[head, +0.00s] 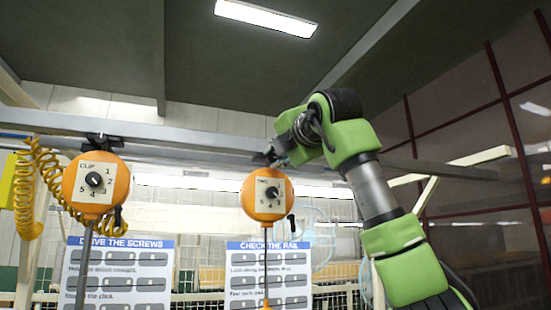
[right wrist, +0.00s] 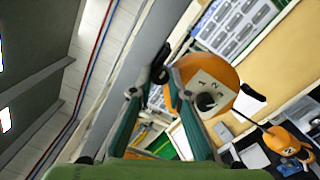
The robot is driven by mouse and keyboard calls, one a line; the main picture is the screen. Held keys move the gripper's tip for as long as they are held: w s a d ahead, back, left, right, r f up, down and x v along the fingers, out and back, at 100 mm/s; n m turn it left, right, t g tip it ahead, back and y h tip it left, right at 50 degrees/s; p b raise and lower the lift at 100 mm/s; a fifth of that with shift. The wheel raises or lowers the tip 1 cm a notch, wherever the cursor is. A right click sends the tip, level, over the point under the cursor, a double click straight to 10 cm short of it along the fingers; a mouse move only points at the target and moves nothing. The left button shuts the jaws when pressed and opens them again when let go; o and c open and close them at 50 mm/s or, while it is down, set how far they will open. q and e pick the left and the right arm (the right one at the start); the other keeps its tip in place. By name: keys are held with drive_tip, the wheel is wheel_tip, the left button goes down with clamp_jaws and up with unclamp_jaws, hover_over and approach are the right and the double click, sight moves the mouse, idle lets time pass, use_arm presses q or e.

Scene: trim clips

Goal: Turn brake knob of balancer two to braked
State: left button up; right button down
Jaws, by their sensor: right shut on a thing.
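Two round orange balancers hang from the overhead rail in the head view. The right one (head: 250,197) has a pale dial plate, seemingly lettered "TWO", with a black dial knob (head: 273,193). A small black lever (head: 291,219) hangs at its lower right. My right gripper (head: 270,157) is just above this balancer, at its black hanger, apart from the dial and lever. In the right wrist view its green fingers (right wrist: 146,84) reach to the black hanger fitting, and I take them as shut on it; the contact is partly hidden. The orange balancer (right wrist: 225,72), dial and lever (right wrist: 253,92) lie beside them. My left gripper is out of view.
The left balancer (head: 122,183), with dial numbers, hangs at the left near a yellow coiled hose (head: 28,190). The rail (head: 200,142) runs across above both. Two instruction boards (head: 118,262) stand below.

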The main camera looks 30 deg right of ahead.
drive_tip(key=shift+m, duration=0.3)
drive_tip(key=c, duration=2)
unclamp_jaws()
drive_tip(key=shift+o, duration=0.5)
drive_tip(key=shift+s, duration=0.15)
drive_tip(key=v, duration=1.2)
